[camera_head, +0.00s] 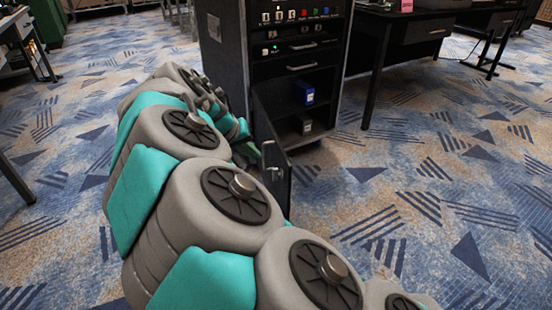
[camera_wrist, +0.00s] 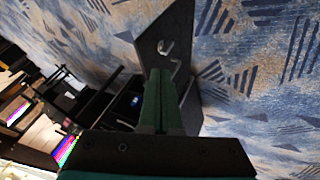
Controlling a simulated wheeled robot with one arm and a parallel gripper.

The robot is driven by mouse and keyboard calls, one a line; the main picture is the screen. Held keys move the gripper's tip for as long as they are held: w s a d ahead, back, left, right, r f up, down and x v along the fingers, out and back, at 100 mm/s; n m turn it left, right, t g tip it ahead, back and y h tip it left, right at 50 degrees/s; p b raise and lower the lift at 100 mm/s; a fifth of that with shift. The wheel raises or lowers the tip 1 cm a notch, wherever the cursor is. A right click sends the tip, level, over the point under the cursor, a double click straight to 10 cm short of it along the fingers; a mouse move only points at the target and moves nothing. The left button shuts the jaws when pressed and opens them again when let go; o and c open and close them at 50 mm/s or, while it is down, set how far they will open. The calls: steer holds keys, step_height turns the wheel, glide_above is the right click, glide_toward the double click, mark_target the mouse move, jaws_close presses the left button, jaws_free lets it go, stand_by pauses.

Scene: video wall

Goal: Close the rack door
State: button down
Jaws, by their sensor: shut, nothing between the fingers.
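The rack (camera_head: 228,50) is a black cabinet at the top centre of the head view. Its dark lower door (camera_head: 274,160) stands open, swung out toward me, with a silver handle (camera_head: 272,172) near its free edge. In the wrist view the door (camera_wrist: 180,22) and its handle (camera_wrist: 165,47) show just beyond the fingertips. My gripper (camera_wrist: 159,75) has green fingers closed together with nothing between them, pointing at the door. Whether they touch it I cannot tell. In the head view my arm hides most of the gripper.
Inside the open rack bay are a blue box (camera_head: 304,93) and a small grey box (camera_head: 306,126). A black desk (camera_head: 420,30) stands right of the rack.

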steer(key=a, duration=0.1)
glide_toward(285, 168)
step_height(285, 168, down, 3)
steer(key=a, duration=0.2)
steer(key=shift+w+d+f, duration=0.15)
steer(key=shift+w+d, duration=0.4)
steer(key=shift+d, duration=0.3)
steer(key=shift+w+d+f, duration=0.2)
steer(key=shift+w+d, duration=0.4)
steer(key=shift+d, duration=0.25)
